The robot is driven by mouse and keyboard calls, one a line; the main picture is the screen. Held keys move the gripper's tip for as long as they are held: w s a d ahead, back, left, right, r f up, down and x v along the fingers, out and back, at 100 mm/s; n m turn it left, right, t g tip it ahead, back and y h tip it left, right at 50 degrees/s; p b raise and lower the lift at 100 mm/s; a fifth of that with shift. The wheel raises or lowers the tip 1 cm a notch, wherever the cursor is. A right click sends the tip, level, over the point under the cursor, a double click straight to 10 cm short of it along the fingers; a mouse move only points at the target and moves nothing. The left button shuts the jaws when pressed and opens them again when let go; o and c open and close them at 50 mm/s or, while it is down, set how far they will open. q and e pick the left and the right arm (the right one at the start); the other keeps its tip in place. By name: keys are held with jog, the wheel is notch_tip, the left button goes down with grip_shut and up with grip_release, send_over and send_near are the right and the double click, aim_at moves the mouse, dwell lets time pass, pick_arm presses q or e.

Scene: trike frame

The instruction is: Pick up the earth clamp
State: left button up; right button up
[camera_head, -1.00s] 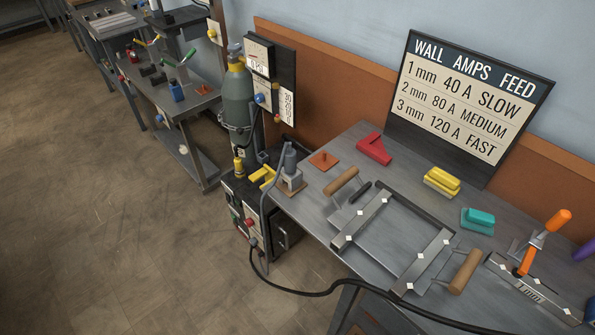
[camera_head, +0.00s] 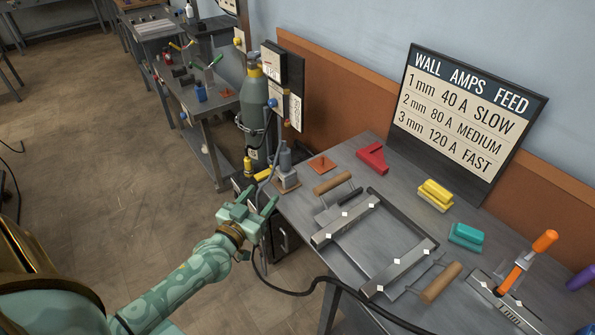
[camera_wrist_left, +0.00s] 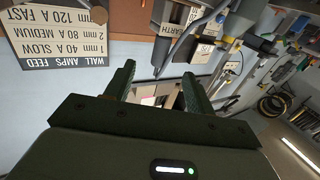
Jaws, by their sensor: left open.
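A small yellow piece (camera_head: 263,174), which looks like the earth clamp, lies on the welding machine beside the gas bottle, left of the table's corner. Its jaws are too small to make out. My left gripper (camera_head: 262,203) is open and empty, with its fingers pointing towards the yellow piece and a gap between them in the picture. My right gripper is not in view.
The gas bottle (camera_head: 254,105) rises behind the machine. A black cable (camera_head: 300,291) loops below my gripper.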

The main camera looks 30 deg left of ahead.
aim_at(282, 168)
pick_arm(q)
jog(key=w, duration=0.3)
jog(key=w+b, duration=0.1)
jog(key=w, duration=0.2)
jog(key=w+b, duration=0.1)
jog(key=w, duration=0.1)
jog(key=shift+w+a+f, duration=0.2)
jog(key=shift+w+a, duration=0.2)
jog(key=w+b, duration=0.2)
jog(key=w, duration=0.1)
jog(key=w+a+b, duration=0.1)
jog(key=w, duration=0.1)
jog(key=shift+w+f, duration=0.1)
jog(key=shift+f, duration=0.2)
jog(key=shift+w+r, duration=0.1)
jog(key=shift+w, duration=0.1)
jog(key=shift+s+r, duration=0.1)
jog(key=shift+r, duration=0.05)
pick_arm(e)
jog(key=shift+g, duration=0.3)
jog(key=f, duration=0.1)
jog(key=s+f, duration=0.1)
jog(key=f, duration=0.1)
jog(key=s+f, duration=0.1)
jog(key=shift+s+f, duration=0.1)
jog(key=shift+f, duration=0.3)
pick_arm(q)
jog(key=c, duration=1)
